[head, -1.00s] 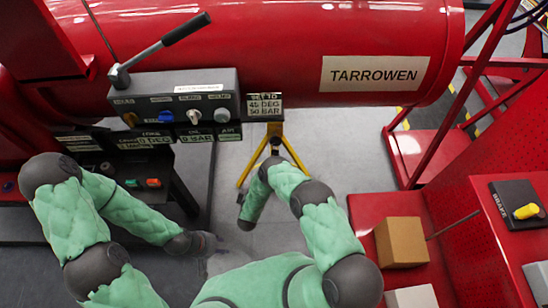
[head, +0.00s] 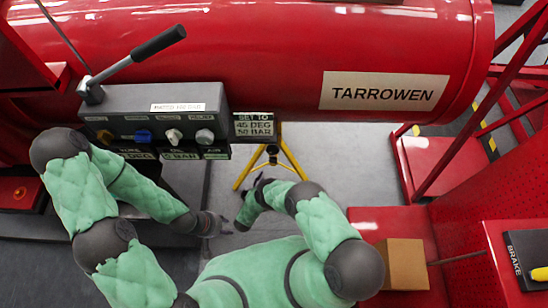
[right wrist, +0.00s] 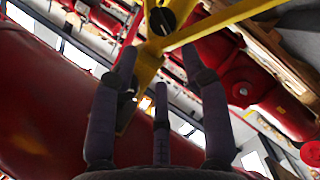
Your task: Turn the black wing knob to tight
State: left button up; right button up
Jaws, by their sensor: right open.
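A black round knob (right wrist: 163,20) with a pale mark sits on a yellow bracket (right wrist: 150,52) at the top of the right wrist view; I cannot tell surely whether it is the wing knob. My right gripper (right wrist: 160,62) is open and empty, its fingers pointing toward the bracket with the knob just beyond them. In the head view, the yellow stand (head: 290,153) with a dark part on it is under the red tank, just beyond my right arm. My right gripper is hard to make out there. My left gripper (head: 212,222) is low, left of centre; its fingers are unclear.
A grey control box (head: 150,100) with a black-handled lever (head: 158,43) and several coloured knobs stands at left. A sign (head: 254,128) reads 40 DEG, 50 BAR. The red tank (head: 270,50) spans the back. A cardboard box (head: 405,263) and brake panel (head: 527,262) are at right.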

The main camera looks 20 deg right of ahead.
aim_at(272, 162)
jog(key=b+x, duration=0.2)
jog(key=x, duration=0.6)
jog(key=shift+w+d+f+b, duration=0.1)
jog(key=shift+w+d+b, duration=0.2)
jog(key=shift+b, duration=0.1)
jog(key=shift+x, duration=0.8)
